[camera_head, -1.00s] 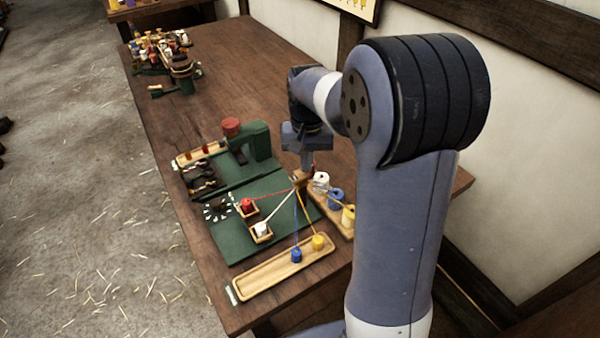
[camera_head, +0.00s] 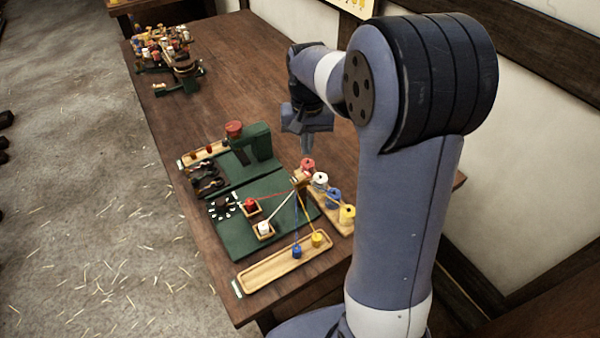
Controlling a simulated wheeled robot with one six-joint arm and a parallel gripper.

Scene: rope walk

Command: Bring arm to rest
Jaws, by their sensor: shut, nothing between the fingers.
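My gripper (camera_head: 306,146) hangs at the end of my arm in the head view, pointing down. It is shut with nothing in it. It is above the table, just behind the red spool (camera_head: 307,166), and appears apart from it. My arm rises from the right and bends over toward the table (camera_head: 262,75). The fingertips are small and partly hard to make out against the brown wood.
A green board (camera_head: 238,236) carries red and white bobbins in small trays. A wooden tray (camera_head: 262,272) holds blue and yellow bobbins. Threads run to spools on a rack (camera_head: 328,212). A green stand (camera_head: 262,142) is left of my gripper. The far table middle is clear.

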